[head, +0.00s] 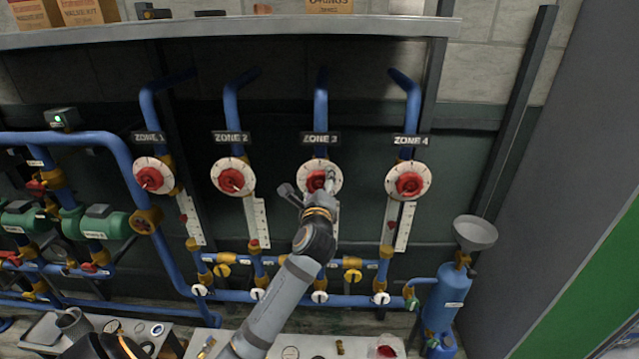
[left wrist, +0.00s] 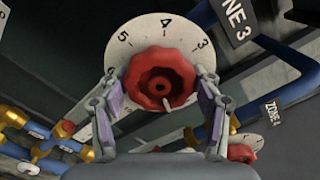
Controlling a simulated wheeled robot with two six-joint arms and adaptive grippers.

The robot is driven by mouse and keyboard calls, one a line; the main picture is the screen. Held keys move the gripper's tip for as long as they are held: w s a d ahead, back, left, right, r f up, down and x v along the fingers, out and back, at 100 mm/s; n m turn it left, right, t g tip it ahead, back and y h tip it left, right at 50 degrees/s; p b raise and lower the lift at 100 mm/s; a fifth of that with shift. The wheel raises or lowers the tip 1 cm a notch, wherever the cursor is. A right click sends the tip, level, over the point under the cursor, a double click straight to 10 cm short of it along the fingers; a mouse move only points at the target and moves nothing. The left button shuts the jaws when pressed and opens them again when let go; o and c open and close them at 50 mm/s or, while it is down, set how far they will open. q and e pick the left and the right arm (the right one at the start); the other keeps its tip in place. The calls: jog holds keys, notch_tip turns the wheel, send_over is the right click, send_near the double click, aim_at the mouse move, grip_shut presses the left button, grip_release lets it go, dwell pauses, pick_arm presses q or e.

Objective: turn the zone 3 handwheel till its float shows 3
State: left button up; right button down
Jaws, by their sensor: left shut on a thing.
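The zone 3 handwheel (head: 316,181) is red, on a round white dial (head: 309,167) under the ZONE 3 label (head: 320,138). In the left wrist view the lobed handwheel (left wrist: 160,80) fills the middle, with 5, 4 and 3 on the dial (left wrist: 135,45) above it. My left gripper (head: 309,187) is at this wheel. Its two fingers (left wrist: 162,88) lie on either side of the rim, shut on it. The zone 3 scale (head: 335,217) is mostly hidden behind my arm, and I cannot read its float.
Similar handwheels for zone 1 (head: 150,178), zone 2 (head: 232,180) and zone 4 (head: 408,184) stand on both sides. A shelf (head: 230,31) runs above. Blue pipes (head: 240,296) run below. A blue cylinder with a grey funnel (head: 475,233) stands at right.

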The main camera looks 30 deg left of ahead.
pick_arm(q)
jog(key=n, duration=0.4)
jog(key=shift+n+b, duration=0.3)
jog(key=n+b, duration=0.1)
jog(key=n, duration=0.3)
jog(key=shift+n, duration=0.3)
jog(key=n+b, duration=0.2)
jog(key=n, duration=0.3)
jog(key=n+b, duration=0.2)
jog(key=n, duration=0.1)
jog(key=shift+n, duration=0.4)
jog(key=shift+r+n, duration=0.1)
jog(key=shift+n, duration=0.5)
jog(key=o, duration=1.2)
jog(key=shift+c, duration=0.2)
